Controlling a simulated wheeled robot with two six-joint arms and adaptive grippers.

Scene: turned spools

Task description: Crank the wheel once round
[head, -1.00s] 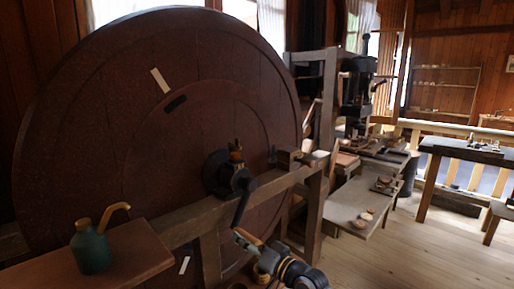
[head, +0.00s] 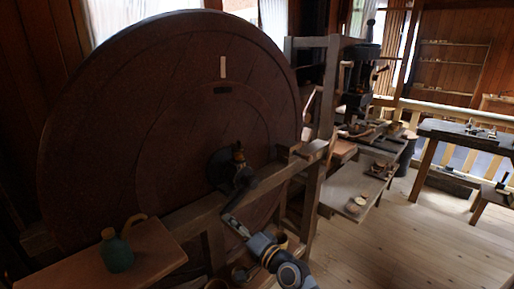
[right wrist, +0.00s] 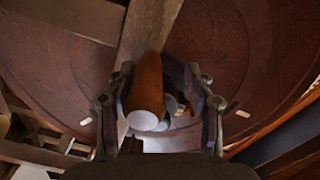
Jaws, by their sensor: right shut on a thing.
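The large dark red-brown wheel (head: 110,130) stands upright at the left in the head view. A white mark (head: 222,67) is near its top, above a dark slot. At its hub is a dark crank (head: 240,182), whose arm slants down and left. My right gripper (head: 233,222) is at the arm's lower end, in front of the wheel. In the right wrist view, my right gripper (right wrist: 160,105) is shut on the brown crank handle (right wrist: 148,85), whose pale round end faces the camera. The handle is mostly hidden in the head view. My left gripper is out of view.
A wooden beam frame (head: 185,215) crosses before the wheel. A green oil can (head: 117,253) stands on a board (head: 160,245) at lower left. A low bench (head: 345,190) and a dark press (head: 362,80) stand to the right. The floor (head: 390,245) at lower right is clear.

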